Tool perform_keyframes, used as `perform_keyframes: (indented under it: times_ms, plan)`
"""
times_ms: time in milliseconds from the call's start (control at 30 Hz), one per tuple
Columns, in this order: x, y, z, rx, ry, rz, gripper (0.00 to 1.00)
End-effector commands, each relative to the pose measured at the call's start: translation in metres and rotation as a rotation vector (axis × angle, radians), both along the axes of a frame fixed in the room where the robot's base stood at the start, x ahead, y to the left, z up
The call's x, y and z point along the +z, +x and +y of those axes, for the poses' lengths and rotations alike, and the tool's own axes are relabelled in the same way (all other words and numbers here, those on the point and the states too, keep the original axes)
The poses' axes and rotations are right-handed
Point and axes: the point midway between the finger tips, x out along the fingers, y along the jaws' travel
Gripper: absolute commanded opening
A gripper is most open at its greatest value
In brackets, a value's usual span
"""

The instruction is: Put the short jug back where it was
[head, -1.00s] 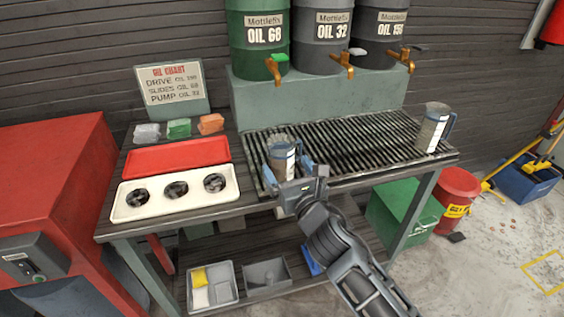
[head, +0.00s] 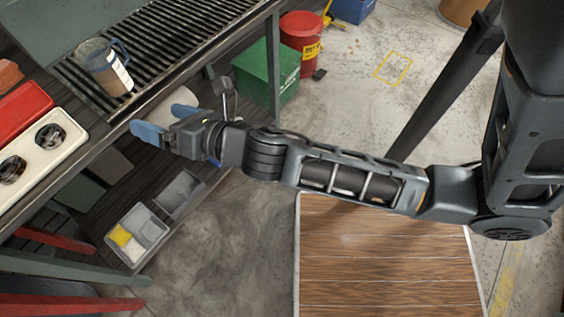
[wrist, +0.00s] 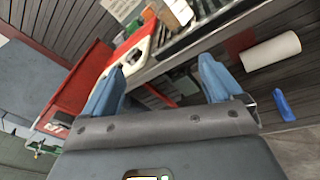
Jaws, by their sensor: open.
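The short jug (head: 106,66), grey and see-through with a white label and a blue handle, stands upright on the slatted grate (head: 178,45) near its left end. In the wrist view, part of a jug with a pale label (wrist: 180,10) shows at the top edge, cut off by the frame. My gripper (head: 166,121) is open and empty. It is apart from the jug, off the bench's front edge and to the jug's lower right. In the wrist view, nothing lies between its blue fingers (wrist: 160,68).
A cream tray with round dark parts (head: 72,125) and a red tray (head: 22,112) sit left of the grate. Below are a white roll (wrist: 270,52) and grey bins (head: 142,232). A green box (head: 267,76) and red bin (head: 303,38) stand on the floor.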

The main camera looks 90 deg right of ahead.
Motion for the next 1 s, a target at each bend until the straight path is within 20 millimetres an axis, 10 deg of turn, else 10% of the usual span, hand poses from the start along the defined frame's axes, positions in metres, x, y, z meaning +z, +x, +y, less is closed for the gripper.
perform_keyframes:
  times_ms: [300,600,1000]
  plan:
    - [-0.010,-0.118,0.084,0.033,1.186,-0.182,0.93]
    - [0.026,-0.202,0.119,-0.198,2.181,-0.331,0.93]
    - [0.043,-0.225,0.122,-0.329,2.511,-0.411,0.93]
